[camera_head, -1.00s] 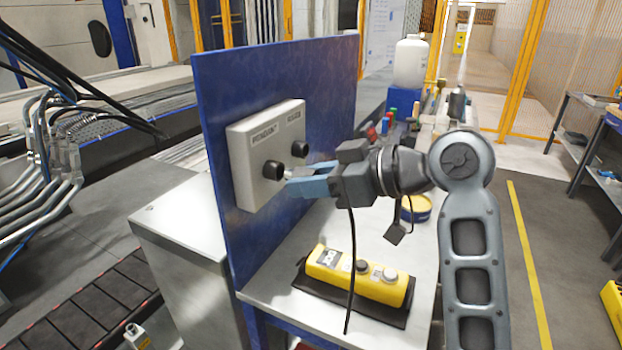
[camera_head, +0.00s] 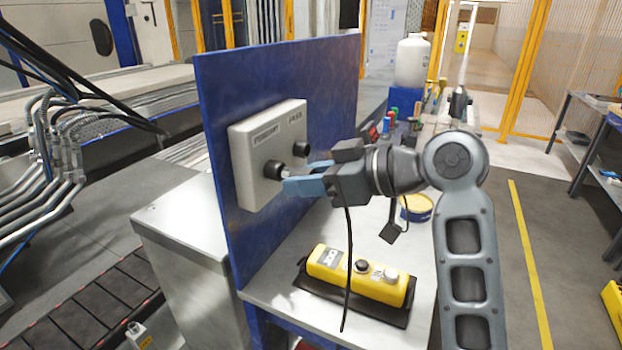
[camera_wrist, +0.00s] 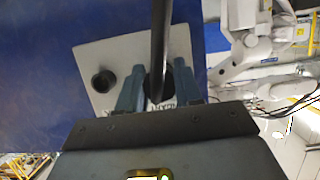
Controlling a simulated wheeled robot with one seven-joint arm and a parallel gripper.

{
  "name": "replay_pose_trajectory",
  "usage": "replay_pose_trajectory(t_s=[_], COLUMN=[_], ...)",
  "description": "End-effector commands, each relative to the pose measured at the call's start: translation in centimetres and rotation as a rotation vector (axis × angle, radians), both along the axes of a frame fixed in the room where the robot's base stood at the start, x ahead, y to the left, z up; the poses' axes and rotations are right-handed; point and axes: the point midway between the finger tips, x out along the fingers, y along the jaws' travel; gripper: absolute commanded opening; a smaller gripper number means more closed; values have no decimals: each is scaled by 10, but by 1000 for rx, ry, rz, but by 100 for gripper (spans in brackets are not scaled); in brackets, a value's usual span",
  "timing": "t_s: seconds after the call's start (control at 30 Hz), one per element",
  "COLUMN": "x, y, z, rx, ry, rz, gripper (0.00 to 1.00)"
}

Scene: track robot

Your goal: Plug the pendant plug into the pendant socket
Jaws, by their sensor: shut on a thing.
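The pendant socket (camera_head: 271,169) is the left black round socket on a light grey box, under a label that appears to read PENDANT. My gripper (camera_head: 289,185) is right in front of it, pointing left at the panel. In the wrist view my gripper (camera_wrist: 158,88) is shut on the pendant plug, which is mostly hidden between the blue-grey fingers. The plug's black cable (camera_head: 349,260) hangs from the gripper; the cable (camera_wrist: 161,40) crosses the wrist view. Whether the plug is apart from the socket, touching it or inside it I cannot tell.
A second black socket (camera_head: 301,149) sits to the right on the same box (camera_head: 247,190), fixed to an upright blue panel (camera_head: 225,110). A yellow pendant (camera_head: 355,274) lies on a dark mat on the table below. A white bottle (camera_head: 411,62) and small items stand behind.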

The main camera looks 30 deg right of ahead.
Motion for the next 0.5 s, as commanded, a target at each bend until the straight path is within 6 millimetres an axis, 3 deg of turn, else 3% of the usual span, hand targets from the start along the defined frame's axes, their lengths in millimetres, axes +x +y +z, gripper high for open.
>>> replay_pose_trajectory(t_s=[0.5], x=[10], y=[7], z=[0], rx=[0], ry=[0], rz=[1], gripper=[5])
